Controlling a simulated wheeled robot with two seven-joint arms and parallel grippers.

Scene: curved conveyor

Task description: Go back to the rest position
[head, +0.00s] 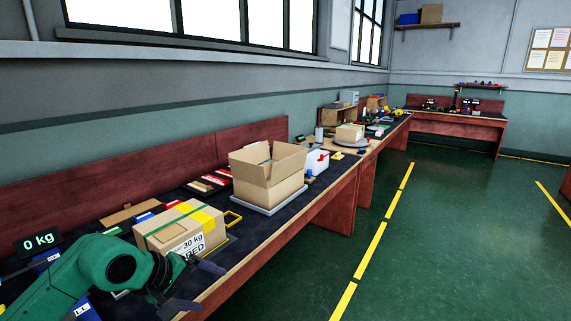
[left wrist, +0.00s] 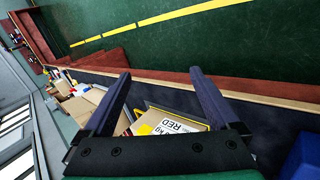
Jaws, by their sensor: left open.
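My left gripper (head: 196,287) is at the lower left of the head view, at the front edge of the workbench, beside a closed cardboard box. In the left wrist view its two dark fingers (left wrist: 160,90) are spread apart with nothing between the tips. My right gripper is in neither view.
An open cardboard box (head: 268,183) stands on a pale plate farther along the bench. A display (head: 39,241) reads "0 kg" at the left. The bench (head: 278,232) holds several more items towards the back. The green floor (head: 440,250) to the right is clear.

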